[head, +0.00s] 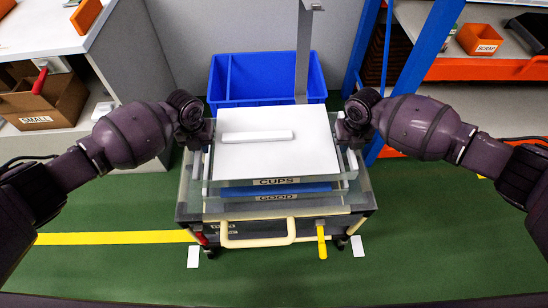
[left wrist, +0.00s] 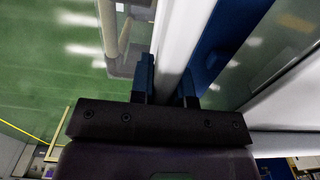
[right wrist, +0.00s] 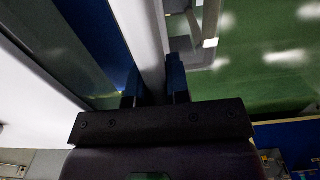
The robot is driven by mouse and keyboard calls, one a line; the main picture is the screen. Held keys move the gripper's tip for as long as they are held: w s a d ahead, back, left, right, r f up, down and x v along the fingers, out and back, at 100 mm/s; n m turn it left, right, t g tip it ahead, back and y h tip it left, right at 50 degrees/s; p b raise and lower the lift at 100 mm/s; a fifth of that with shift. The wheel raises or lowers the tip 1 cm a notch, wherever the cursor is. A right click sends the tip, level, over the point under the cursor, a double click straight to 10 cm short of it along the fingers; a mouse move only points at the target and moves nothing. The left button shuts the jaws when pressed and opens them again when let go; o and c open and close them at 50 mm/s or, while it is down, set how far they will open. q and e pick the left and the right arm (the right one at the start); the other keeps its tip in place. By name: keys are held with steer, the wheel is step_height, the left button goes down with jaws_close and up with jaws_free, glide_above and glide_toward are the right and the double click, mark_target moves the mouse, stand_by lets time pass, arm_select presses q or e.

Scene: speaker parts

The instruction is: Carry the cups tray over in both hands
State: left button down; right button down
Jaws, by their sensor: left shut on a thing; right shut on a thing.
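The cups tray (head: 335,183) is clear-walled, with a CUPS label on its front and a flat white top carrying a raised white bar. It sits or hovers directly above a tray labelled GOOD (head: 277,198); I cannot tell whether they touch. My left gripper (head: 207,136) is at the tray's left side, and in the left wrist view its fingers (left wrist: 167,85) are shut on a pale side edge. My right gripper (head: 345,134) is at the right side, its fingers (right wrist: 153,85) likewise shut on the edge. The cups inside are hidden.
The trays are over a dark cart (head: 360,212) with a cream handle (head: 258,240) and a yellow lever (head: 321,243). A blue bin (head: 265,78) and a grey post (head: 303,50) stand behind. A shelf with a SCRAP bin (head: 480,40) is right; a SMALL box (head: 45,103) is left. Green floor is clear in front.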

arm_select(q)
steer(key=shift+a, duration=0.2)
arm_select(e)
steer(key=shift+d, duration=0.2)
